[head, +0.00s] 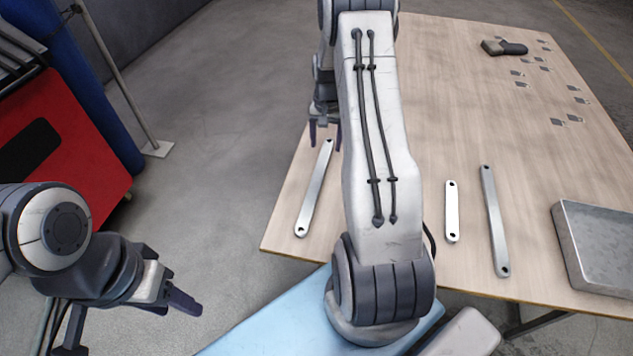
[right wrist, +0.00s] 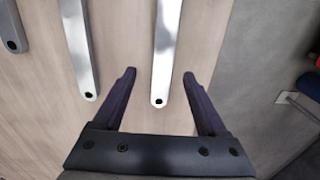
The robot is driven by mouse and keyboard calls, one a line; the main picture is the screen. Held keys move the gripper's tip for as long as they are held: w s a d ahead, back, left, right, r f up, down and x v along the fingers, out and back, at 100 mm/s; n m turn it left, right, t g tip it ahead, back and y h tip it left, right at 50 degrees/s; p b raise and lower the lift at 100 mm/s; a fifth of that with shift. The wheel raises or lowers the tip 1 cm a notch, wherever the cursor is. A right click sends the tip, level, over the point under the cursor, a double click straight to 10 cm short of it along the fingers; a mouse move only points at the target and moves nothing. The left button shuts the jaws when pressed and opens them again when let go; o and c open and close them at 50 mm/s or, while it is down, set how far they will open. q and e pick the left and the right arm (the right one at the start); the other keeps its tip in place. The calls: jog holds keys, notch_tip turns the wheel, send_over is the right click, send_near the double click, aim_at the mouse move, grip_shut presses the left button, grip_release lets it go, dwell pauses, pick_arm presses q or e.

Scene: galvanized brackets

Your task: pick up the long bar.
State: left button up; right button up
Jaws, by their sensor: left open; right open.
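A long, pale metal bar (head: 314,190) with a hole at each end lies flat on the table's left side. My right gripper (head: 325,134) is open at its far end. In the right wrist view that bar (right wrist: 166,45) runs between the spread fingers (right wrist: 160,76), apparently untouched. A grey bar of similar length (head: 494,222) lies right of my arm, with a shorter pale bar (head: 452,212) beside it. I cannot tell surely which bar is longest. My left gripper (head: 178,298) is open and empty, off the table at lower left.
A metal tray (head: 562,240) stands at the table's right edge. Small square plates (head: 557,122) and a dark object (head: 504,47) lie at the back right. Two more bars (right wrist: 76,45) (right wrist: 11,28) lie left in the wrist view. My right arm hides the table's middle.

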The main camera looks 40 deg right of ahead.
aim_at(324, 157)
jog(key=shift+w+f, duration=0.15)
jog(key=shift+f, duration=1.25)
jog(key=shift+w+f, duration=0.15)
jog(key=shift+f, duration=1.2)
grip_shut()
